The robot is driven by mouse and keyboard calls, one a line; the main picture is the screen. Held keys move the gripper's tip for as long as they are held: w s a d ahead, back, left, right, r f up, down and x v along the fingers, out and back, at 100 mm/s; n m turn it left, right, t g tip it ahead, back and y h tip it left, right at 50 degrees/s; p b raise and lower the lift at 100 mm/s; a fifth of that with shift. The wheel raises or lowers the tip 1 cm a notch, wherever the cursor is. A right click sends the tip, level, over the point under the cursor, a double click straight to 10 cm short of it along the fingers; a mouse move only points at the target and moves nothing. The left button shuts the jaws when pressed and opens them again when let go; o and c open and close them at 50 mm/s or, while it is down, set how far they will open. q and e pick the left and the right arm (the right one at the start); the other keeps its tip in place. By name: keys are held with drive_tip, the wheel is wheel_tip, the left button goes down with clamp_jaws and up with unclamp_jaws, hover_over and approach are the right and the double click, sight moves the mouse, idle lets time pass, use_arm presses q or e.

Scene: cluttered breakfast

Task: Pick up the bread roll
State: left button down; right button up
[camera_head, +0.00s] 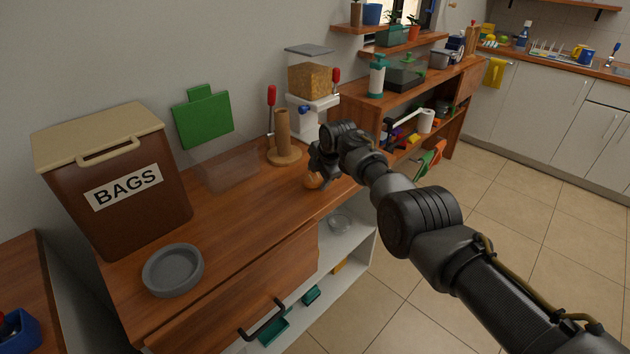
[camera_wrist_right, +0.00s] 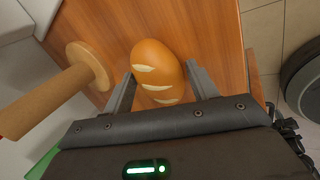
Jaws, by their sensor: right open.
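The bread roll (camera_wrist_right: 157,70) is golden brown with pale slashes and lies on the wooden counter top. In the head view only a small part of the roll (camera_head: 313,182) shows below my right gripper (camera_head: 318,172). In the right wrist view my right gripper (camera_wrist_right: 160,88) is open, with one finger on each side of the roll's near half. I cannot tell whether the fingers touch it. My left gripper is not in view.
A wooden post on a round base (camera_head: 284,152) stands close to the left of the roll. A cereal dispenser (camera_head: 312,88) stands behind. A grey bowl (camera_head: 173,270) and a brown BAGS bin (camera_head: 118,190) are at the left.

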sight(318, 174)
drive_tip(key=c, duration=0.8)
drive_tip(key=shift+o, duration=0.2)
